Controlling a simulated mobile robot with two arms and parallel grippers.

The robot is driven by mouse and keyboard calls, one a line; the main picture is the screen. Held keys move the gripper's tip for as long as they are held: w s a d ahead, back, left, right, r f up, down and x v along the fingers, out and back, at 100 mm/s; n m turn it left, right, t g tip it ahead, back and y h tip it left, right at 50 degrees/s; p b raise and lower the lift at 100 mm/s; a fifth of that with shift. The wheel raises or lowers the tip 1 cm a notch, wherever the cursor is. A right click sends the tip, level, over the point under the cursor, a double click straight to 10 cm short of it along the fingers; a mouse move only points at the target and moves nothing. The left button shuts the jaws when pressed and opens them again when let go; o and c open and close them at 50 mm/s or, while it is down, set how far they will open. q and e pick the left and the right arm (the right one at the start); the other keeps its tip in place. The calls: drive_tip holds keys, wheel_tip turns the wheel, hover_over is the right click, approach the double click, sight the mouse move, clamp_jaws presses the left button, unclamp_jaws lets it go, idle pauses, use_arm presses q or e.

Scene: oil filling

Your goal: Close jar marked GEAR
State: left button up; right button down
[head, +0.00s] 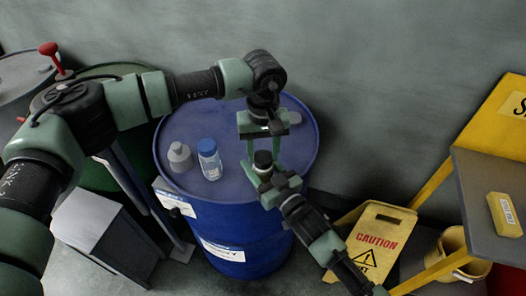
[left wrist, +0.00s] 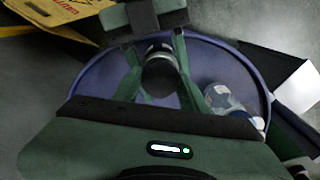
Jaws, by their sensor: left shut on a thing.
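A black cap (head: 263,160) shows above the blue drum, between my two grippers. The jar body under it is mostly hidden, and no GEAR marking is legible. My left gripper (head: 262,152) points down from above and is shut, with its fingers on either side of the black cap; the cap also shows between the fingers in the left wrist view (left wrist: 160,75). My right gripper (head: 265,175) reaches in from the lower right, close beside the same jar. Its fingertips overlap the left gripper's fingers in the picture, so its hold is unclear.
On the blue drum (head: 232,190) stand a clear bottle with a blue cap (head: 208,158) and a grey jar (head: 180,156). A small grey item (head: 294,117) lies at its far right. A yellow caution sign (head: 372,243) and a yellow-framed shelf (head: 490,180) stand right.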

use_arm(q)
drive_tip(key=m, duration=1.3)
drive_tip(key=o, duration=1.3)
drive_tip(key=shift+r, duration=2.25)
drive_tip(key=shift+c, duration=0.3)
